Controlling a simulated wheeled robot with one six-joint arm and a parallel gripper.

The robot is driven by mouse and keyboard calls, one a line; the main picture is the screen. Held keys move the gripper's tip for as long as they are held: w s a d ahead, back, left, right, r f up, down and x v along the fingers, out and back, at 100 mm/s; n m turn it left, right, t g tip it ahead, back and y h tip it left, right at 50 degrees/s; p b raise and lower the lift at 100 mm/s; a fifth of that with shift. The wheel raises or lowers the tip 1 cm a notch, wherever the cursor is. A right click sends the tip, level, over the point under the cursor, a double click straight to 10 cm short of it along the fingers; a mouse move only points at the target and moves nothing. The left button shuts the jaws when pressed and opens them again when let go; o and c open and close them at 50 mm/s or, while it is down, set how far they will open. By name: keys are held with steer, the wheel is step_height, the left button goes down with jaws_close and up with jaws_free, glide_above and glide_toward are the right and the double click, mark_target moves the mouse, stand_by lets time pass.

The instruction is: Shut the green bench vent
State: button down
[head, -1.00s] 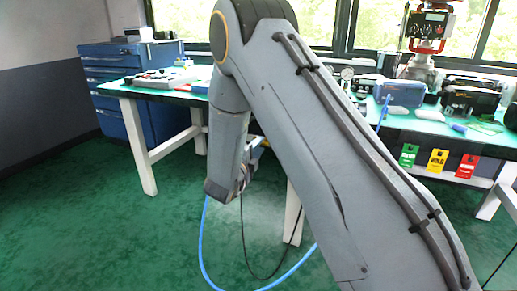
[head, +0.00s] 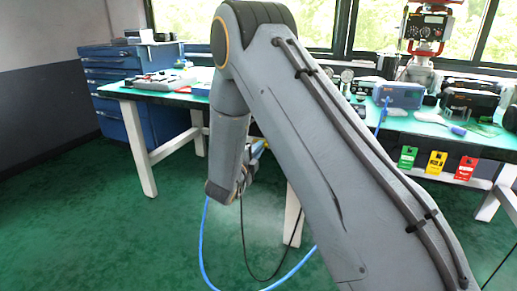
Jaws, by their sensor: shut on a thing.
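My gripper (head: 246,176) shows only in part, low beside the far end of my forearm and in front of the bench. The large grey arm covers its fingertips and whatever lies between them. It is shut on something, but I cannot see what. A bit of blue and white (head: 259,149) shows at the arm's edge just above it; I cannot tell what it belongs to. I cannot make out the green bench vent in this view; the arm covers the middle of the bench.
A blue hose (head: 204,250) and a dark cable (head: 243,240) loop below my wrist. The green-topped bench (head: 400,122) carries blue and dark cases on the right. Green, yellow and red tags (head: 437,163) hang from its front. A blue drawer cabinet (head: 115,75) stands at left. The left floor is clear.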

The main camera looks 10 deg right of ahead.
steer(key=shift+n+p, duration=4.3)
steer(key=shift+n, duration=4.1)
steer(key=c, duration=1.9)
jaws_free()
steer(key=shift+o, duration=0.2)
